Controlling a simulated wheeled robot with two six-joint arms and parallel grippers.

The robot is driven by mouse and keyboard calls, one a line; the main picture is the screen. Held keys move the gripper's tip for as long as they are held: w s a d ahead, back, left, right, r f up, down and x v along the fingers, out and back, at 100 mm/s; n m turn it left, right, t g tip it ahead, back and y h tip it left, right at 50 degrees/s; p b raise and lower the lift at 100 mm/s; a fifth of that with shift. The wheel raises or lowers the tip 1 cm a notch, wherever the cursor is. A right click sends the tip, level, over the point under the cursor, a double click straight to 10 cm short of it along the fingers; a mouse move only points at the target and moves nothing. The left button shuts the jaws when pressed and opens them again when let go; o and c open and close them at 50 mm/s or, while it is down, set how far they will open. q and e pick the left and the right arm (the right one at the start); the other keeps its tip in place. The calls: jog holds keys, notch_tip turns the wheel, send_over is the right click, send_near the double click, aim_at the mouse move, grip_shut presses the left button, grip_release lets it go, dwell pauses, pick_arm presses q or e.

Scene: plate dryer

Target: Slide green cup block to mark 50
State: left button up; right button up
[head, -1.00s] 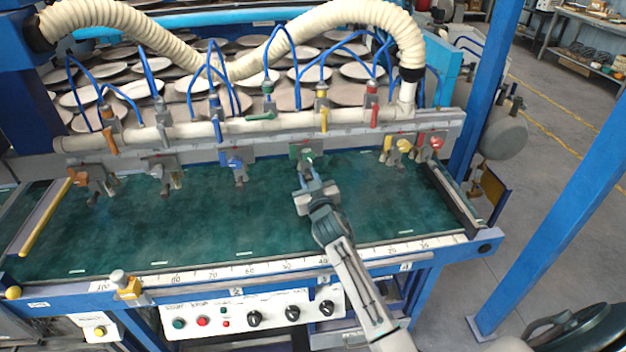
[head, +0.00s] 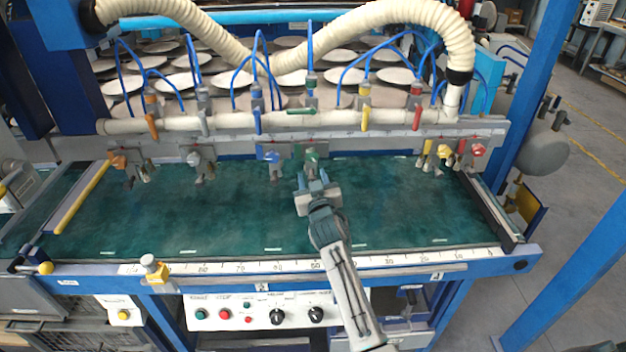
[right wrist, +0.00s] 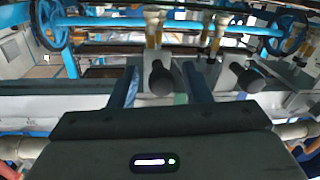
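The green cup block (head: 312,157) hangs on the rail across the dryer, a short gap right of the blue cup block (head: 273,157). My right gripper (head: 311,181) reaches up to it from the front, and its fingers cover part of it. In the right wrist view the two fingers (right wrist: 160,90) stand on either side of a grey-green part with a black knob; they look closed on it. The white number scale (head: 316,265) runs along the front edge; the block is roughly above the mark that looks like 50, though the digits are small. My left gripper is out of view.
Orange (head: 122,162) and grey (head: 197,160) cup blocks hang further left. Yellow (head: 444,153) and red (head: 477,150) ones hang at the right. The rail right of the green block is clear up to the yellow one.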

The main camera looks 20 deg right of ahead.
jog(key=shift+s, duration=0.15)
jog(key=s+a+b, duration=0.1)
jog(key=s, duration=0.9)
jog(key=shift+s+a+b, duration=0.2)
jog(key=shift+a+b, duration=0.15)
jog(key=shift+b, duration=0.05)
